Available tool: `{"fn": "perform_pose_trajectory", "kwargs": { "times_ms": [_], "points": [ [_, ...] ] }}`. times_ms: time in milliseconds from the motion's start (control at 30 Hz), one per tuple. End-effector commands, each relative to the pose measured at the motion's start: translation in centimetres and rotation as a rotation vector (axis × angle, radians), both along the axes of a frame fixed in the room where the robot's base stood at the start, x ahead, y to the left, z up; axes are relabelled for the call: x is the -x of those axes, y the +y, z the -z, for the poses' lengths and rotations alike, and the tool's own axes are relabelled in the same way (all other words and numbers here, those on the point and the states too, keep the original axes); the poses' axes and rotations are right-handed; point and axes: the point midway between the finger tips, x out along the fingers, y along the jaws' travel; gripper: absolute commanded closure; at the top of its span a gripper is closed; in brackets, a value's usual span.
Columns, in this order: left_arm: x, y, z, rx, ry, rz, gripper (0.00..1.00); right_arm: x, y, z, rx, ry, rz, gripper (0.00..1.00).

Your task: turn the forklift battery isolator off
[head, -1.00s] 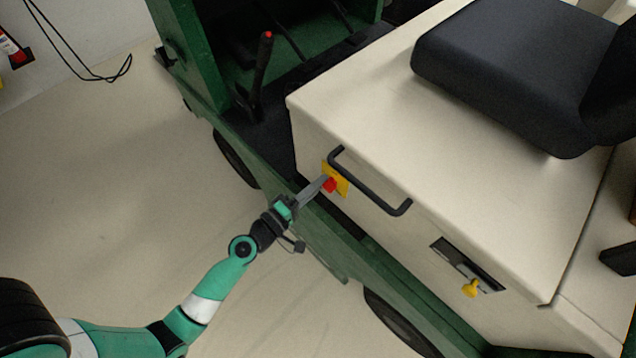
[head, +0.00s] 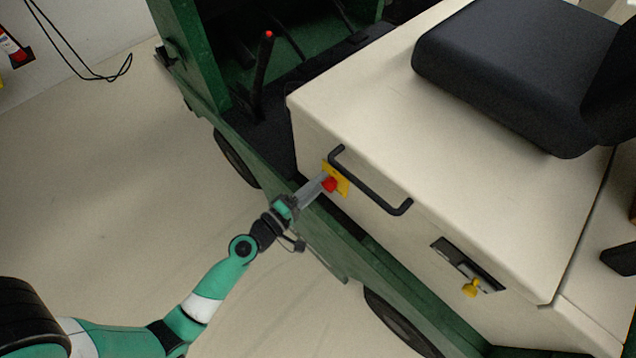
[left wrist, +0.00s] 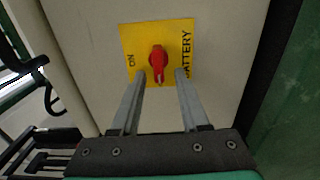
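The battery isolator is a red knob (head: 330,185) on a yellow plate (head: 343,184) on the side of the cream forklift body. In the left wrist view the red knob (left wrist: 158,62) points down, with "ON" at the left of the yellow plate (left wrist: 133,38) and "BATTERY" at the right. My left gripper (head: 325,180) is at the knob. In the left wrist view the left gripper (left wrist: 160,76) is open, one finger on each side of the knob with gaps showing. My right gripper is not in view.
A black grab handle (head: 370,184) sticks out just above and right of the plate. A yellow key-like knob (head: 471,288) is further right. The green chassis step (head: 335,245) runs below. Open floor (head: 110,190) lies left of the forklift.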

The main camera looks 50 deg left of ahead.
Motion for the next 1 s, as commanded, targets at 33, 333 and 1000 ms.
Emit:
{"fn": "perform_pose_trajectory", "kwargs": {
  "times_ms": [33, 333, 1000],
  "points": [
    [0.0, 0.0, 0.0, 0.000, 0.000, 0.000, 0.55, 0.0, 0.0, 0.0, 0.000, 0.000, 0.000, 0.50],
    [2.6, -0.2, 0.3, 0.001, 0.002, -0.003, 0.55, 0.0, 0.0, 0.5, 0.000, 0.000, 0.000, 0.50],
    [11.6, -1.1, 0.0, 0.000, -0.001, 0.001, 0.55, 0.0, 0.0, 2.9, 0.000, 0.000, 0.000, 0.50]
  ]
}}
